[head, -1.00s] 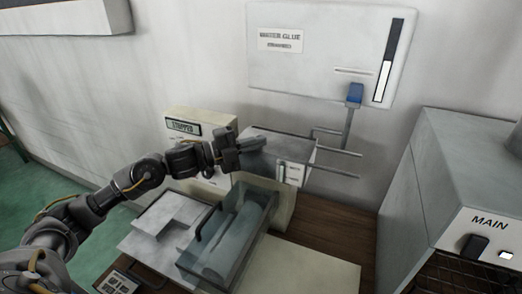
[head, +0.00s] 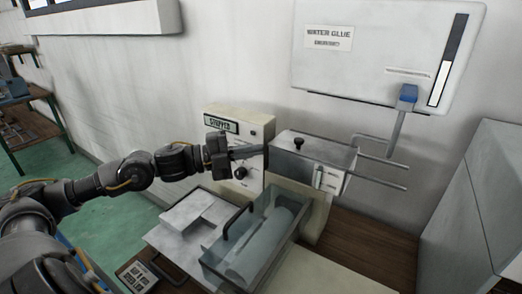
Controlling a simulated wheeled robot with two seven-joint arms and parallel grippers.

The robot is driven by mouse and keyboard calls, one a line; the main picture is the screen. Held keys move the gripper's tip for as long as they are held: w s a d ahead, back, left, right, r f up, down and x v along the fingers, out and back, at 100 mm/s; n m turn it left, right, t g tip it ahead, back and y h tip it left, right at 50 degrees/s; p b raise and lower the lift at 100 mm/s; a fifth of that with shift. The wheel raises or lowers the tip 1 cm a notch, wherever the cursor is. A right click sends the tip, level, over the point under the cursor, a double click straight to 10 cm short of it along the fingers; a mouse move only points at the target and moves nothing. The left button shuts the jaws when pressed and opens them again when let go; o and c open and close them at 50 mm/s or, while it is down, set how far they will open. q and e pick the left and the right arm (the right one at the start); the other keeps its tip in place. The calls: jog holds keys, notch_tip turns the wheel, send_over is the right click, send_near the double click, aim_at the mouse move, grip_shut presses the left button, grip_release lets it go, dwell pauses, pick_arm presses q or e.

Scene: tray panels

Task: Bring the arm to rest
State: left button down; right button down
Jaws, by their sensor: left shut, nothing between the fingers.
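My left gripper (head: 248,152) shows in the middle of the head view, its arm coming in from the left. Its fingers are shut with nothing between them. They point right, toward the metal box with a black knob (head: 298,143). Whether the fingertips touch the box I cannot tell. The cream machine labelled "STOPPED" (head: 255,130) stands behind the gripper and is partly hidden by it. My right gripper is not in view.
Below the gripper are a pale stepped tray (head: 178,238) and a clear-walled bin with a roller (head: 282,258). Metal rods (head: 385,178) stick out right of the box. A "WATER GLUE" panel (head: 370,60) with a blue-handled lever (head: 407,95) is on the wall. A grey cabinet (head: 490,190) stands right.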

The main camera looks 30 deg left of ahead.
aim_at(293, 143)
pick_arm(q)
jog(key=shift+d+r, duration=0.1)
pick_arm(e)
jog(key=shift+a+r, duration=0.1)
